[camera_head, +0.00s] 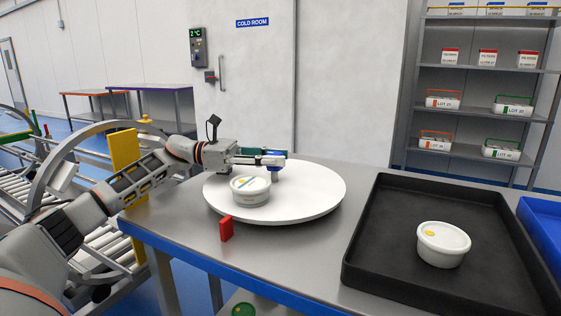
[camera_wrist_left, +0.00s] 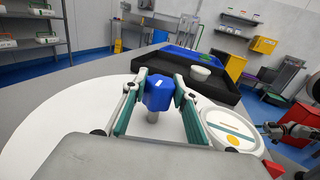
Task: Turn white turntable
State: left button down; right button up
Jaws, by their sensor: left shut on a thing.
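The white turntable (camera_head: 315,190) is a round disc on the metal table; it also fills the left of the left wrist view (camera_wrist_left: 60,115). A blue knob (camera_wrist_left: 158,92) on a grey post stands up from it. My left gripper (camera_head: 272,157) reaches over the disc from the left and is shut on the blue knob; its teal-padded fingers (camera_wrist_left: 158,95) lie on both sides of the knob. A white lidded tub (camera_head: 250,191) with a yellow dot and a teal stripe sits on the near left part of the turntable. My right gripper does not show clearly in the head view.
A black tray (camera_head: 370,262) with a white tub (camera_head: 443,244) stands on the right of the table, beside a blue tray (camera_head: 540,225). A red block (camera_head: 226,228) stands at the turntable's near left edge. A roller conveyor (camera_head: 100,243) runs at the left.

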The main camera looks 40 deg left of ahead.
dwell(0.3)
pick_arm(q)
jog(key=c, duration=1.6)
grip_release()
jog(key=shift+c, duration=0.2)
jog(key=shift+o, duration=0.4)
notch_tip(320, 180, up, 10)
jog(key=shift+r, duration=0.1)
